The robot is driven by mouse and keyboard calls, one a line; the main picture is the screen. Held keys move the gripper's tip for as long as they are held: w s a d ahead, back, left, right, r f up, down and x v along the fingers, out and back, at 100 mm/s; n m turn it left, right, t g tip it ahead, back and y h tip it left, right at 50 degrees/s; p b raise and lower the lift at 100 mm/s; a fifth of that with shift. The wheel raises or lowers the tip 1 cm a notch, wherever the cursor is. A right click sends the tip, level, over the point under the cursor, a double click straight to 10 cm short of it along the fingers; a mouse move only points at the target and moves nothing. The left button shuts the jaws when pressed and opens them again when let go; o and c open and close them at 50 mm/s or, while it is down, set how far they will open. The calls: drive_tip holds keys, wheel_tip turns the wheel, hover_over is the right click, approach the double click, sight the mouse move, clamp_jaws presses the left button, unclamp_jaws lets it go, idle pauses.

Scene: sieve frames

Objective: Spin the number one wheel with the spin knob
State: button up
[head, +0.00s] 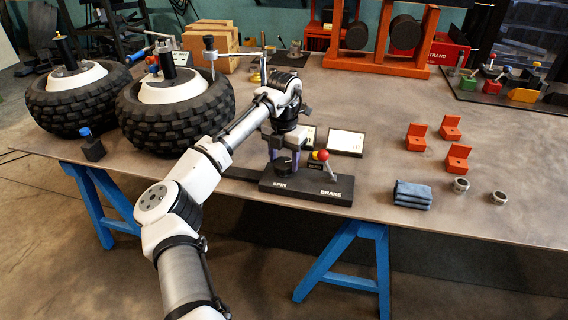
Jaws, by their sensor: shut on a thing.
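A black control base (306,186) marked SPIN and BRAKE stands near the table's front edge. My gripper (284,158) points down over its SPIN side, with its fingers closed around the dark spin knob (283,168). The fingers hide part of the knob. Two wheels with black knobbly tyres and white hubs lie on the left of the table, a nearer wheel (140,128) and a farther-left wheel (60,112). I cannot read a number on either.
A small dark block with a blue top (91,146) stands before the wheels. Framed cards (346,142) stand behind the base. To the right are a folded blue cloth (412,195), orange brackets (417,137) and metal rings (460,185). The table's front right is clear.

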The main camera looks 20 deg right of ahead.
sight(284, 162)
idle(0.4)
drive_tip(key=o, duration=1)
drive_tip(key=shift+r, duration=0.1)
drive_tip(key=shift+r+p, duration=3)
drive_tip(key=shift+r, duration=3.9)
